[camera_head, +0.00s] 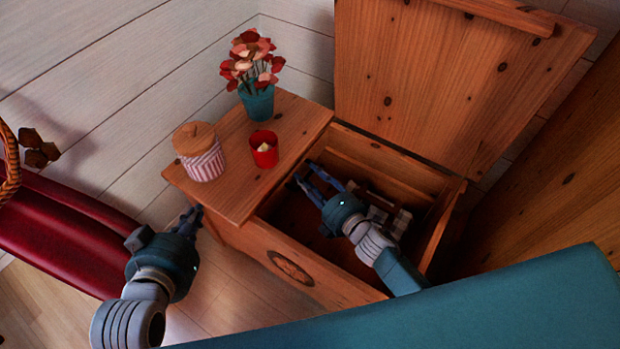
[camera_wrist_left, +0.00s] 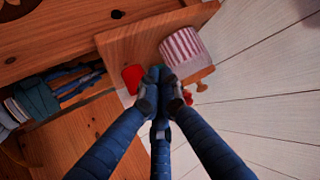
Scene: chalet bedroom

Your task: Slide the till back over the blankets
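A wooden chest (camera_head: 268,237) stands with its lid (camera_head: 440,75) raised. Inside, a checked cloth (camera_head: 399,222), which looks like a blanket, lies beside and partly behind my right arm. A small brown wooden piece (camera_head: 372,192) shows above it; I cannot tell if this is the till. My right gripper (camera_head: 308,178) reaches into the chest, fingers apart, with nothing seen between them; it also shows in the left wrist view (camera_wrist_left: 78,82). My left gripper (camera_head: 190,215) is outside, beside the front left corner of the chest's side top, fingertips together and empty.
The flat side top (camera_head: 232,203) carries a striped jar (camera_head: 205,165), a red cup (camera_head: 264,150) and a teal flower pot (camera_head: 258,101). A red seat (camera_head: 65,235) is at the left. A teal surface (camera_head: 480,310) fills the lower right.

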